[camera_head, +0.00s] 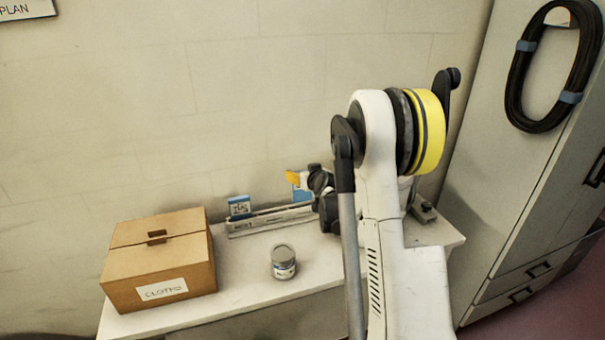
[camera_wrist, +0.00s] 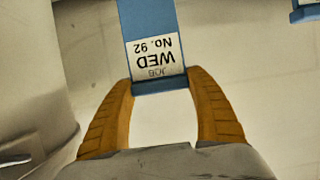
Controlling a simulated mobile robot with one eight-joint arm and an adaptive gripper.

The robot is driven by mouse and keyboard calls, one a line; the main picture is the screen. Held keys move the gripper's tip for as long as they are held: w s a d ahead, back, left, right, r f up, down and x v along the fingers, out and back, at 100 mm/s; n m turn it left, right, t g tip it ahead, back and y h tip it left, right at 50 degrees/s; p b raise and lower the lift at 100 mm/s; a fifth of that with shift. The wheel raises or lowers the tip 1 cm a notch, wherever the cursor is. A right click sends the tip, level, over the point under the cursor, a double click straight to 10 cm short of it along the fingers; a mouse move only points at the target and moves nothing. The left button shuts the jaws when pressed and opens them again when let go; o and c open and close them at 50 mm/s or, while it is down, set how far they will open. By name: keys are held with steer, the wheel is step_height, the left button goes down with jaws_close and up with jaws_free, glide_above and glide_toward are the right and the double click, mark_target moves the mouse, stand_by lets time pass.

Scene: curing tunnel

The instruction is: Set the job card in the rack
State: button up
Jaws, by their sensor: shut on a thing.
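The job card (camera_wrist: 148,22) is blue with a white label reading "JOB WED No. 92", upside down in the wrist view. My gripper (camera_wrist: 160,82) has its two orange fingers shut on the card's near end. In the head view the blue card (camera_head: 306,194) shows beside an orange finger, above the right part of the rack, partly hidden by my arm. The rack (camera_head: 270,221) is a long, low, pale strip at the back of the table. I cannot tell whether the card touches it. Another blue card (camera_head: 239,206) with a white label stands at the rack's left end.
A cardboard box (camera_head: 160,255) with a handwritten label stands on the table's left. A small grey tin (camera_head: 283,262) stands in front of the rack. The white table (camera_head: 240,300) is clear around the tin. A cabinet (camera_head: 540,190) with a coiled black cable (camera_head: 516,75) stands at right.

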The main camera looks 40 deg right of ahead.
steer(key=shift+f+b, duration=1.7)
steer(key=shift+f, duration=0.5)
steer(key=shift+f+b, duration=0.55)
steer(key=shift+f, duration=0.1)
steer(key=o, duration=1.4)
steer(key=shift+s, duration=0.1)
